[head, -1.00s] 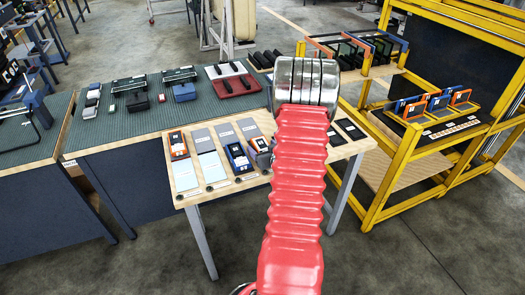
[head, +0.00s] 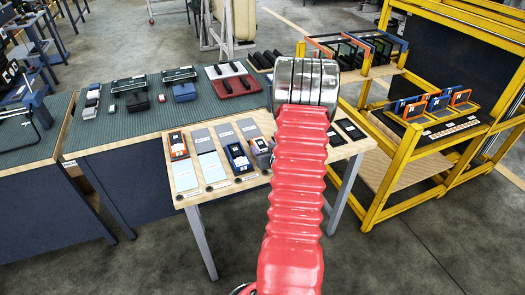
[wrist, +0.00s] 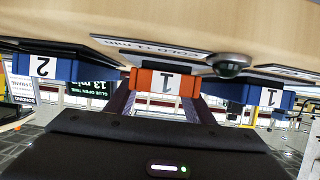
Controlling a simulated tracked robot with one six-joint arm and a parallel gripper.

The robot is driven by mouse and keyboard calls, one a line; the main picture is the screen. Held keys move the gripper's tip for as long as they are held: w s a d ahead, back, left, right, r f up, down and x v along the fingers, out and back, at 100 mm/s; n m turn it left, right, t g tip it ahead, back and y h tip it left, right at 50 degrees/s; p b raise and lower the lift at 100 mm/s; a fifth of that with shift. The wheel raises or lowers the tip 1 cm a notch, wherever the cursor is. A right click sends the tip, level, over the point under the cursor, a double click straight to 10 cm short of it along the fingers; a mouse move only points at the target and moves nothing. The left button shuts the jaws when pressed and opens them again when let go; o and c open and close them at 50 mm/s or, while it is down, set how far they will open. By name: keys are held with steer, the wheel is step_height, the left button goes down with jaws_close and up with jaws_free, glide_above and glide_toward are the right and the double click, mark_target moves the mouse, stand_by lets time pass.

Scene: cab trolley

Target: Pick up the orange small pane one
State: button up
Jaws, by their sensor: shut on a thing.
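The orange small pane one (wrist: 142,80), with a white label reading 1, is in the middle of the wrist view. My gripper (wrist: 162,100) is shut on it, with a dark finger at each side. Its far parts are hidden by the gripper body. In the head view, an orange-edged piece (head: 261,147) beside my arm on the small wooden table (head: 190,199) looks like the same pane. My gripper is hidden behind my arm there. Whether the pane touches the table cannot be told.
A blue piece labelled 2 (wrist: 60,68) and a blue one labelled 1 (wrist: 245,93) flank the pane closely. Another orange piece (head: 178,145) lies on the table's left. A yellow rack (head: 385,185) stands right; a green-topped bench (head: 130,122) stands behind left.

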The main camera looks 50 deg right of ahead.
mark_target(263, 147)
steer(key=shift+r, duration=0.1)
steer(key=shift+r, duration=4.95)
